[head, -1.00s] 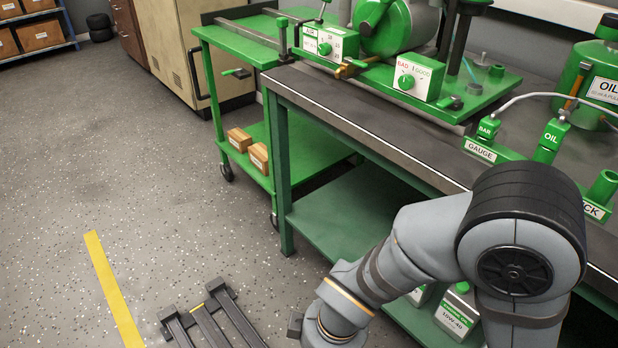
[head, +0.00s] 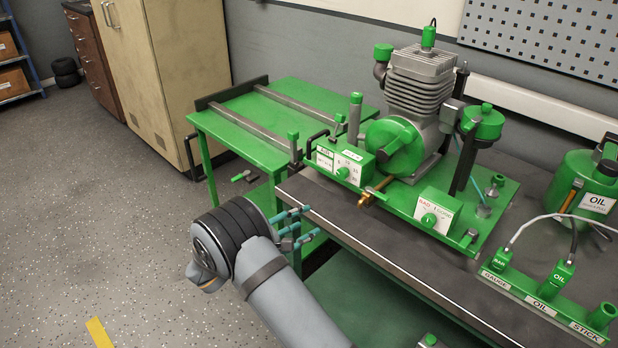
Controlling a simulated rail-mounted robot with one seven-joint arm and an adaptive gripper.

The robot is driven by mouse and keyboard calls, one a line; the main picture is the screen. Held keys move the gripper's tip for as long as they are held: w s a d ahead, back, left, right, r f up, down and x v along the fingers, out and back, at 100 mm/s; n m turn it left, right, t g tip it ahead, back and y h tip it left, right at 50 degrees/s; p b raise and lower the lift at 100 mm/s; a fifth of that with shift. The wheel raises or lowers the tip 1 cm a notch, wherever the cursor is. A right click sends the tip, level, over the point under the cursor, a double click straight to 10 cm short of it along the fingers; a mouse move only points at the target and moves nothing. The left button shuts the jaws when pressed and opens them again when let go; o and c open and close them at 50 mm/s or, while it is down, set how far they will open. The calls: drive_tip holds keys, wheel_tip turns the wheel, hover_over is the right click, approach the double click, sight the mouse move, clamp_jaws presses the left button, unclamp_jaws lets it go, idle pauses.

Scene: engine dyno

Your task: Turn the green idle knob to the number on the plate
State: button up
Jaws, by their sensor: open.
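A control box (head: 326,163) with a white numbered dial face stands at the left front of the green engine stand. A small green knob (head: 342,173) sits low on that face. A small white plate (head: 351,155) is on top of the box, too small to read. A second box (head: 438,207) marked BAD and GOOD has its own green knob (head: 429,219). My gripper (head: 291,227), with teal fingers, is open and empty. It appears at the bench's front left corner, below and left of the numbered box, apart from both knobs.
An engine (head: 418,100) stands behind the boxes. A brass fitting (head: 368,198) sticks out between them. A green cart (head: 313,98) with rails adjoins the bench at left. A gauge, oil and stick rack (head: 540,303) and an oil can (head: 590,190) are at right. The bench front strip (head: 385,243) is clear.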

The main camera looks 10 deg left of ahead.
sight(341, 176)
wheel_tip(341, 176, up, 9)
drive_tip(key=w+d+n+t+h, duration=0.1)
drive_tip(key=d+n+t+h, duration=0.1)
drive_tip(key=h, duration=0.1)
drive_tip(key=x, duration=0.9)
drive_tip(key=shift+w+d+f+p, duration=0.1)
drive_tip(key=shift+w+f+p, duration=0.1)
drive_tip(key=shift+w+p, duration=0.25)
drive_tip(key=shift+c, duration=0.2)
clamp_jaws()
drive_tip(key=shift+f+b, duration=0.1)
drive_tip(key=shift+b, duration=0.2)
